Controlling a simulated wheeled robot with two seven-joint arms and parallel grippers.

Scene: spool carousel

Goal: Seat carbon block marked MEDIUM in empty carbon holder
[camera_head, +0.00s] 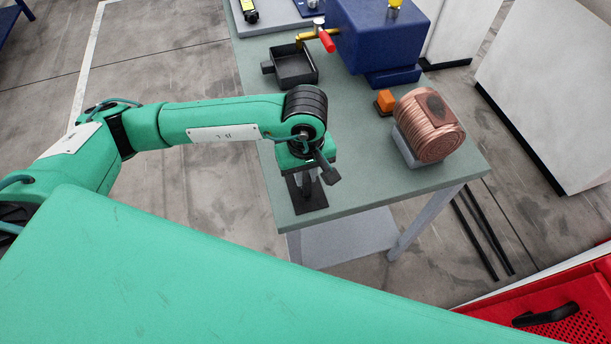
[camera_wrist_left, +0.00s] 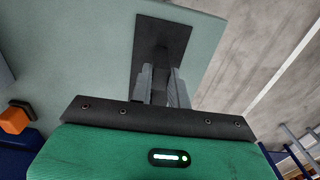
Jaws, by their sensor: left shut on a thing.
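My left gripper (camera_head: 307,184) points down over a black flat mat (camera_head: 312,203) near the table's front left corner. In the left wrist view, its two grey fingers (camera_wrist_left: 161,82) are closed on a small dark block (camera_wrist_left: 158,86), mostly hidden between them. No MEDIUM marking can be read. The black mat (camera_wrist_left: 165,36) lies beneath the fingertips; I cannot tell whether the block touches it. No empty carbon holder can be made out with certainty; a brass-coloured part (camera_head: 305,38) with a red handle sticks out from the blue machine (camera_head: 380,35). My right gripper is not in view.
A black open tray (camera_head: 295,82) stands behind my left wrist on the green-grey table (camera_head: 345,170). An orange block (camera_head: 385,101) and a copper-wound drum (camera_head: 428,128) on a grey stand lie to the right. The table's front middle is clear.

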